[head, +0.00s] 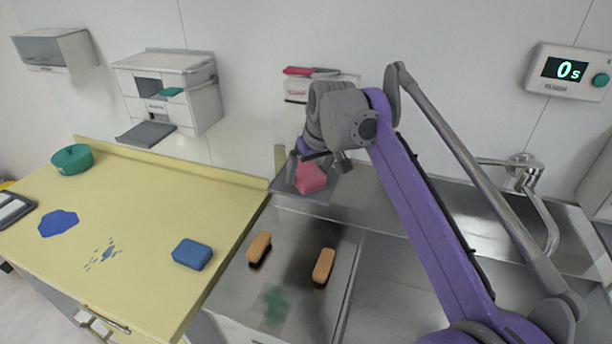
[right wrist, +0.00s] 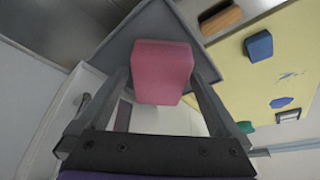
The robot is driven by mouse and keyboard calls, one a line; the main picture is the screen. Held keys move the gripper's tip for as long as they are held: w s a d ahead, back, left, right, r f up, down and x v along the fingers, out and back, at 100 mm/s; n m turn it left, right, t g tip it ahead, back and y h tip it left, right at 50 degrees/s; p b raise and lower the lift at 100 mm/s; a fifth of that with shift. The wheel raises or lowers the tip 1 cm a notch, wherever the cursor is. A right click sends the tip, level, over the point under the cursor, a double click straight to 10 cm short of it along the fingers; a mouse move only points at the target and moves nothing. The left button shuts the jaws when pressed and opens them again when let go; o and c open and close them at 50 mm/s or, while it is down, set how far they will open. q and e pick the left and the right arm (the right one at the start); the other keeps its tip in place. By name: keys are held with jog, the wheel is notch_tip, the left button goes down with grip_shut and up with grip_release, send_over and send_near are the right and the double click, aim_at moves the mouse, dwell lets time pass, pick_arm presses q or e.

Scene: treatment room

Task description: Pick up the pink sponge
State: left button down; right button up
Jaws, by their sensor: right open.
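The pink sponge (head: 311,179) lies on a small grey tray (head: 322,194) that juts out below a wall dispenser in the head view. My right gripper (head: 317,166) is directly over it, fingers spread. In the right wrist view the sponge (right wrist: 162,66) fills the space between the two fingers of the open right gripper (right wrist: 162,80), with a gap visible toward each side. Whether either finger touches it I cannot tell. My left gripper is not in view.
A steel counter below carries two wooden brushes (head: 259,248) (head: 324,266) and a green stain (head: 275,304). The yellow counter on the left holds a blue sponge (head: 192,254), a blue puddle (head: 58,222) and a green bowl (head: 72,159). A tap (head: 541,205) stands at the right.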

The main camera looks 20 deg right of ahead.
aim_at(306, 170)
jog(key=c, duration=1.3)
jog(key=shift+r, duration=0.85)
jog(key=shift+p+v, duration=0.35)
jog(key=shift+v, duration=0.7)
jog(key=s+d, duration=0.1)
jog(key=s, duration=0.4)
jog(key=s+d+b, duration=0.1)
jog(key=s, duration=0.5)
jog(key=s+d+b, duration=0.1)
jog(key=s, duration=0.5)
jog(key=shift+d, duration=0.2)
jog(key=o, duration=0.9)
jog(key=c, duration=0.6)
jog(key=shift+c, duration=0.2)
